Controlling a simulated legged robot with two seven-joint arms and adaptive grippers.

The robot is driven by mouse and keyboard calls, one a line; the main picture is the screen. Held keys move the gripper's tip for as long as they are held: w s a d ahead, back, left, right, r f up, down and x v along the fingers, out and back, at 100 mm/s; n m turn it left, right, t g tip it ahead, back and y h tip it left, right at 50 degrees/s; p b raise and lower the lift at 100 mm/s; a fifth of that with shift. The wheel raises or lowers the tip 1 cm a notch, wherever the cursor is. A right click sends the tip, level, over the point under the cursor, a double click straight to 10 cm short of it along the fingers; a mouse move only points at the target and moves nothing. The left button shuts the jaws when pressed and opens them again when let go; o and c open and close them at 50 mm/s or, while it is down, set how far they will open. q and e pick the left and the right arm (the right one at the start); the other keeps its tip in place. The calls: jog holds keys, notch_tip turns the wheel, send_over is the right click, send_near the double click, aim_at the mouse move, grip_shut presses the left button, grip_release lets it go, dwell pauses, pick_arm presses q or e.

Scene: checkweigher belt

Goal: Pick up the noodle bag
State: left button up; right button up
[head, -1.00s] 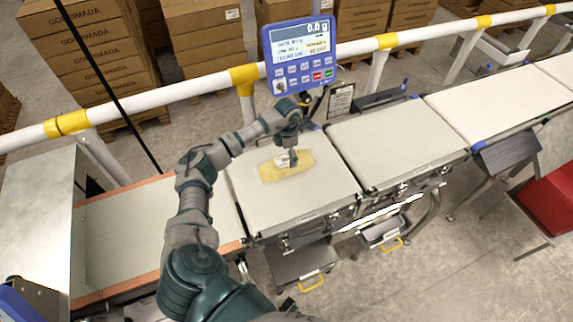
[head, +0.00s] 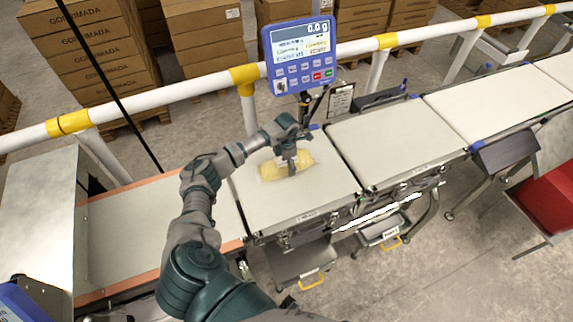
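The noodle bag (head: 272,170), a clear pack with yellow contents, lies flat on the pale belt of the weighing section (head: 310,199). My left gripper (head: 291,170) points down over the bag's middle, its fingertips at or just above the bag. The gripper hides part of the bag. The fingers are too small to tell whether they are open or closed on it. My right gripper is not in view.
A blue weighing display (head: 301,58) reading 0.0 g stands behind the belt. A white and yellow rail (head: 200,91) runs behind it. Another belt section (head: 395,145) to the right is empty. A red bin (head: 548,200) stands at far right.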

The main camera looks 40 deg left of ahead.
pick_arm(q)
jog(key=shift+c, duration=0.7)
jog(key=shift+r, duration=0.1)
